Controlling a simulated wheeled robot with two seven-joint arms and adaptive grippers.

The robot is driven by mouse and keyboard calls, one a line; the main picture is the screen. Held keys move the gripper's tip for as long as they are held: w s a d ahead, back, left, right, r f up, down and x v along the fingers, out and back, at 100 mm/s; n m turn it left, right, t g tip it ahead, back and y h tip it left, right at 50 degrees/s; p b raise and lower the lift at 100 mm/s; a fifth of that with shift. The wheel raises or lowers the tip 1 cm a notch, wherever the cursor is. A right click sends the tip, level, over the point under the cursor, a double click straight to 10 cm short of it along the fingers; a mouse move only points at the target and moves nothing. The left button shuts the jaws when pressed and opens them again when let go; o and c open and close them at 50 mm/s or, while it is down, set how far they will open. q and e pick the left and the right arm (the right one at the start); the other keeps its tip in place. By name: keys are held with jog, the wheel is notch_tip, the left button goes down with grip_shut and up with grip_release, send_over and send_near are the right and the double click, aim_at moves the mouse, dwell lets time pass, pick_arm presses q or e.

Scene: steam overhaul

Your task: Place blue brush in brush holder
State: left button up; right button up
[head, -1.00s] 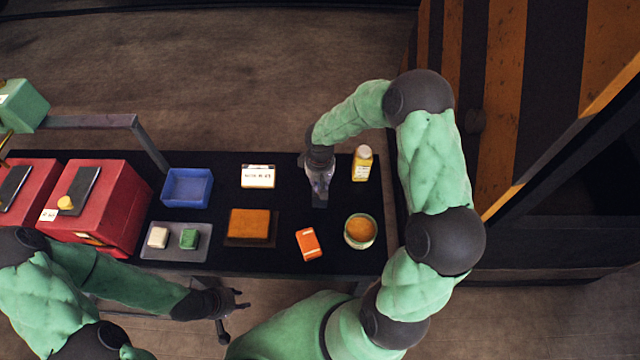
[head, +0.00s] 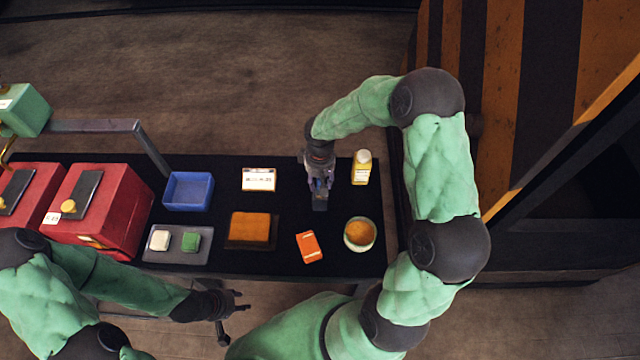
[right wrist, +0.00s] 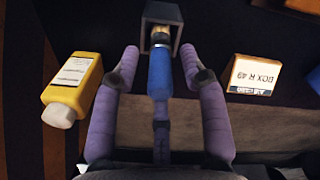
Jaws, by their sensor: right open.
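The blue brush (right wrist: 158,78) shows in the right wrist view, its handle between my right gripper's fingers and its metal-coloured end inside the mouth of the dark square brush holder (right wrist: 176,13). The fingers of my right gripper (right wrist: 160,70) are spread, with gaps on both sides of the handle. How deep the brush sits is hidden. My left gripper (head: 240,300) is open and empty in front of the table.
An orange box (head: 309,246) and a round tub (head: 360,234) are nearer the front. A blue bin (head: 188,190), grey tray (head: 178,257) and red boxes (head: 115,205) are further left.

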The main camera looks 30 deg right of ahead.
pick_arm(q)
notch_tip(320, 180, up, 2)
jog(key=shift+r+p, duration=0.2)
jog(key=shift+p, duration=0.75)
pick_arm(e)
notch_tip(320, 180, up, 8)
jog(key=shift+f, duration=0.1)
